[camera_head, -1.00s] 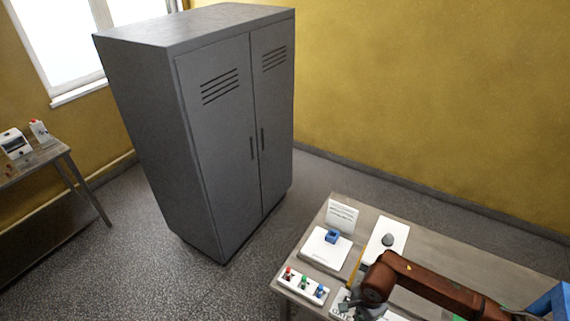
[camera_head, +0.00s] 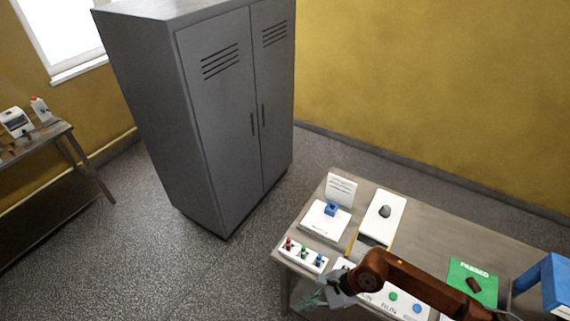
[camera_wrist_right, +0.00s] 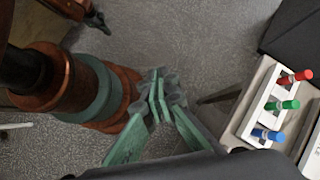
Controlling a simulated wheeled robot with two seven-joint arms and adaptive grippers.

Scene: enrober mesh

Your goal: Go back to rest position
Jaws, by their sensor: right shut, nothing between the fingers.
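My right gripper (camera_head: 320,295) is low in the head view, off the front left corner of the table. It is shut and empty. In the right wrist view its green fingers (camera_wrist_right: 160,88) come together over the speckled floor, left of the marker rack. My brown right arm crosses over the table's front part. At the top left of the wrist view a brown arm part of mine ends in a dark tip (camera_wrist_right: 97,20), perhaps my left gripper; its jaws cannot be made out. The head view does not show my left gripper.
A grey locker (camera_head: 215,110) stands behind.

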